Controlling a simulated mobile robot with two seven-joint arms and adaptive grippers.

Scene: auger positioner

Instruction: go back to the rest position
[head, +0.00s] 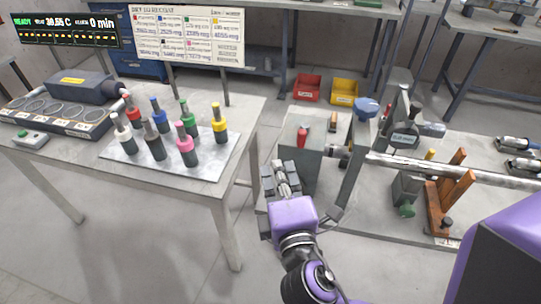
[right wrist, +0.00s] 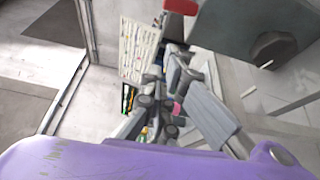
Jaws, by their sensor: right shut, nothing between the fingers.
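My right gripper (head: 281,170) is in the middle of the head view, at the end of a purple wrist that comes up from the bottom. It is shut and empty. It hangs in front of the gap between the left table (head: 190,208) and the machine bench (head: 350,222), near a grey box-shaped unit (head: 300,162) on the bench. I cannot tell how far apart it and the unit are. In the right wrist view its dark fingers (right wrist: 160,112) are together, with nothing seen between them. My left gripper is not in view.
Several colored bottles stand on a metal plate (head: 208,172) on the left table, beside a dark device with round wells (head: 55,115). A long metal rod (head: 420,169) spans the machine bench by a wooden stand (head: 456,185). Red (head: 307,87) and yellow (head: 344,91) bins lie behind.

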